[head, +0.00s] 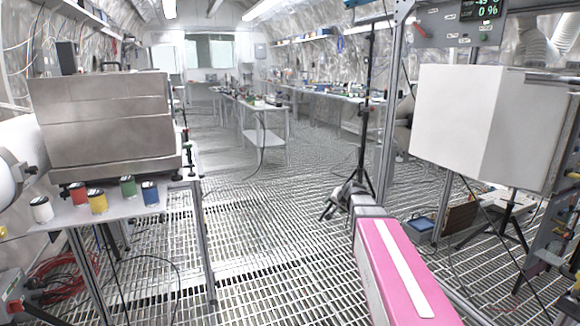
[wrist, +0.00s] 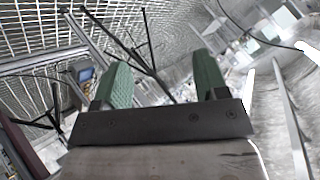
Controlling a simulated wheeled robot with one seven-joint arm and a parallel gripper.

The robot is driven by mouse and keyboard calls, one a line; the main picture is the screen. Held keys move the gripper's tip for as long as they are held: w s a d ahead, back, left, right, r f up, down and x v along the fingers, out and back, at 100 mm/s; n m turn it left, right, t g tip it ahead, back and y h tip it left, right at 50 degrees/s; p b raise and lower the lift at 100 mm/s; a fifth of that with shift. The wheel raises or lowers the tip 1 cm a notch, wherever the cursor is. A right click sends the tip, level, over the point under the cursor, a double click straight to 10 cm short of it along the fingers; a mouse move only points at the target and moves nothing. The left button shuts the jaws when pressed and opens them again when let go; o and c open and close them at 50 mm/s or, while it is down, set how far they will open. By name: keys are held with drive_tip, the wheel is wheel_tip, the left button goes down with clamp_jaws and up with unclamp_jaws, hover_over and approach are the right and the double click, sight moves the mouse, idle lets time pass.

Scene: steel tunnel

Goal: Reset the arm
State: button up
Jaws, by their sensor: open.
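My gripper (wrist: 160,78) shows only in the wrist view. Its two green fingers stand wide apart on a dark crossbar, with nothing between them that I can see held. Behind the fingers in that view are a black tripod stand (wrist: 150,70) and the metal grating floor. The wrist view is strongly tilted. My gripper does not show in the head view, so its place in the room cannot be told from there.
In the head view, a table (head: 180,205) at left bears a grey box (head: 100,122) and small coloured jars (head: 97,201). The middle grating is clear.

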drive_tip(key=s+f+n+g+h, duration=0.1)
drive_tip(key=s+f+g, duration=0.3)
drive_tip(key=s+f, duration=0.5)
drive_tip(key=s+f+n+g+h, duration=0.2)
drive_tip(key=s+f+n+g, duration=0.2)
drive_tip(key=s+f, duration=0.5)
drive_tip(key=s+g, duration=0.1)
drive_tip(key=s, duration=0.7)
